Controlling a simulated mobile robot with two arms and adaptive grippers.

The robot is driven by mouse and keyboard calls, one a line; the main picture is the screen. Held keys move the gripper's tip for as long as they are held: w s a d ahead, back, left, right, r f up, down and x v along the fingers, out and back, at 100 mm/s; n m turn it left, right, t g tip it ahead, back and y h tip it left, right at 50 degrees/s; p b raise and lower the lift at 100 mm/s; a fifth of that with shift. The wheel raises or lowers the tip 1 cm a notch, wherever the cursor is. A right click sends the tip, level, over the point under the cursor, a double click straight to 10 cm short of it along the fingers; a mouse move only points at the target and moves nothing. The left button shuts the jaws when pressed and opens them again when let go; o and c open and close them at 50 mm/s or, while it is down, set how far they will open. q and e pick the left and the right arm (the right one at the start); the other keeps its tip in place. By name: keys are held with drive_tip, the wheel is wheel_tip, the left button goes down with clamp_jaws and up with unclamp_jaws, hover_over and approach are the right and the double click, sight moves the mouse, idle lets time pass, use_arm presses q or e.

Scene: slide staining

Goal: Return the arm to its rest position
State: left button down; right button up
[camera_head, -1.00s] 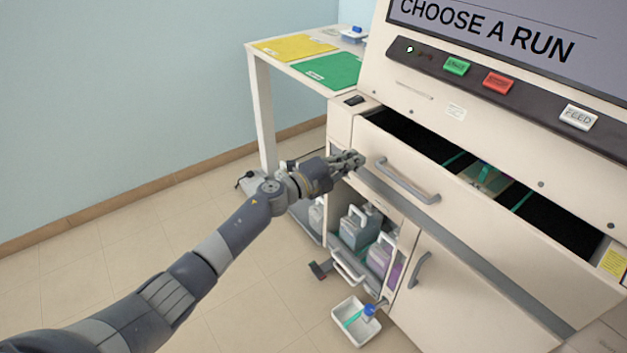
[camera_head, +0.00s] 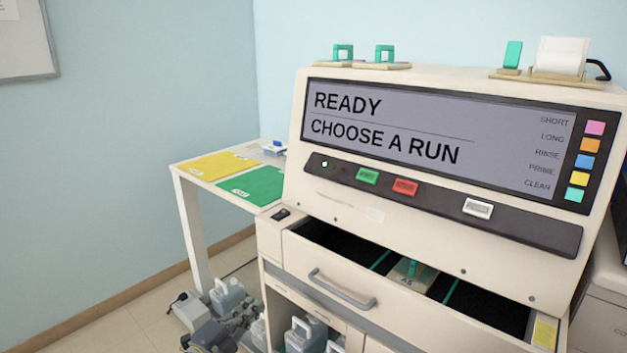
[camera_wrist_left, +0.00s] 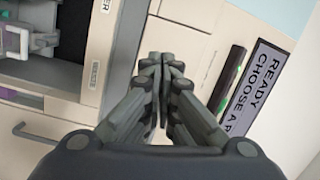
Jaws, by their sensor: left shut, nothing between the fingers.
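My left gripper (camera_head: 252,316) is low in the head view, beside the front left of the staining machine (camera_head: 275,240). In the left wrist view its fingers (camera_wrist_left: 163,68) are together with nothing between them. The machine's cream front is beyond them there, with an open bay at the left and the screen at the right. Most of my left arm is below the head view's edge. My right gripper is not in view.
The machine's drawer (camera_head: 345,318) is open, with its handle (camera_head: 342,290) facing out. Bottles (camera_head: 306,335) stand in the bay below. A side table with a yellow mat (camera_head: 215,165) and a green mat (camera_head: 252,185) stands at the left. The screen (camera_head: 430,130) reads READY, CHOOSE A RUN.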

use_arm(q)
drive_tip(key=s+a+f+n+g+y, duration=0.2)
drive_tip(key=s+a+f+n+y, duration=0.15)
drive_tip(key=s+f+n, duration=0.45)
drive_tip(key=s+a+f+n+g+y, duration=0.2)
drive_tip(key=s+f+n+y, duration=0.3)
drive_tip(key=f, duration=0.7)
drive_tip(key=s+f+n+g, duration=0.45)
drive_tip(key=s+f, duration=0.55)
drive_tip(key=s, duration=0.4)
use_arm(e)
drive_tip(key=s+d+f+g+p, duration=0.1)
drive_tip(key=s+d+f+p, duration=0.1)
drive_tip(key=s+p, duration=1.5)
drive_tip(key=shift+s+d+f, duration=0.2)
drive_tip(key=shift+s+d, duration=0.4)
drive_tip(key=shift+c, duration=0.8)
use_arm(q)
drive_tip(key=s+f+g, duration=0.3)
drive_tip(key=s, duration=1.2)
drive_tip(key=s+f+g, duration=0.3)
drive_tip(key=s, duration=1.3)
drive_tip(key=shift+a+f+n, duration=0.2)
drive_tip(key=shift+a+n, duration=0.15)
drive_tip(key=shift+n, duration=0.1)
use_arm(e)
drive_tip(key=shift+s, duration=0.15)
